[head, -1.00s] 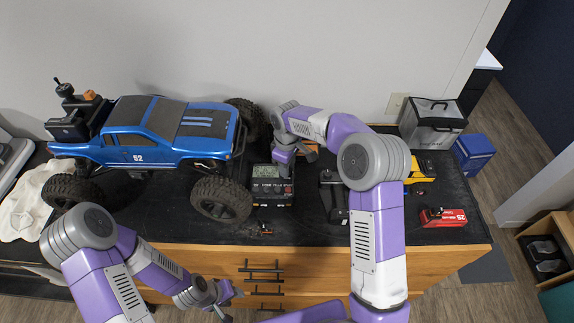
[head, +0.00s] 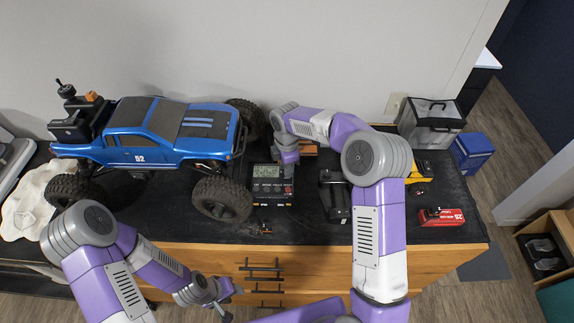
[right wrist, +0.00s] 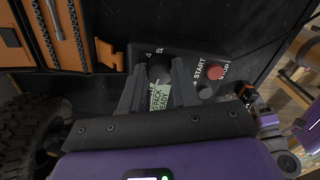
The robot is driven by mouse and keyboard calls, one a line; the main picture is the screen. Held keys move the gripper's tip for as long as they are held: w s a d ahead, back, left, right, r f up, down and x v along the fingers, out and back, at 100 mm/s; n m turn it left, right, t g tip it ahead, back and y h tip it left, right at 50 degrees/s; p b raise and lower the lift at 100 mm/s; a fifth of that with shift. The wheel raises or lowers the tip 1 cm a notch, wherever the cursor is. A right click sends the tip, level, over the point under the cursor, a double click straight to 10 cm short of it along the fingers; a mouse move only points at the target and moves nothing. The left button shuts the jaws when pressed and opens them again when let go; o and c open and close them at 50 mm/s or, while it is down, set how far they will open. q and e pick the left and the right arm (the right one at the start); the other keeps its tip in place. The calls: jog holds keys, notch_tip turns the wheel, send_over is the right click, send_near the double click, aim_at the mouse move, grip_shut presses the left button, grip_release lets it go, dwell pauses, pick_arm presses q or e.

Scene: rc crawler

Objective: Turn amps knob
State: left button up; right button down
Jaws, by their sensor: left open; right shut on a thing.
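The black charger (head: 272,196) with a grey-green display (head: 266,171) sits on the dark bench top, right of the blue truck's front wheel. In the right wrist view its black panel (right wrist: 190,62) shows a red button (right wrist: 215,72) beside START and STOP lettering. My right gripper (right wrist: 158,70) is shut on a dark round knob (right wrist: 157,69) at the panel's edge; the label beside it is partly hidden. In the head view my right gripper (head: 288,163) is at the charger's far right corner. My left gripper (head: 225,297) is open and empty in front of the drawers.
The large blue truck (head: 150,135) fills the left of the bench. A black device (head: 335,196), a yellow vehicle (head: 420,178) and a red box (head: 441,217) lie to the right. An orange tool case (right wrist: 65,35) is beside the charger.

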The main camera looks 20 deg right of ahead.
jog(key=shift+n, duration=0.4)
jog(key=c, duration=0.8)
grip_release()
jog(key=shift+c, duration=0.2)
notch_tip(320, 180, up, 8)
jog(key=shift+f+b, duration=0.15)
jog(key=shift+b, duration=0.2)
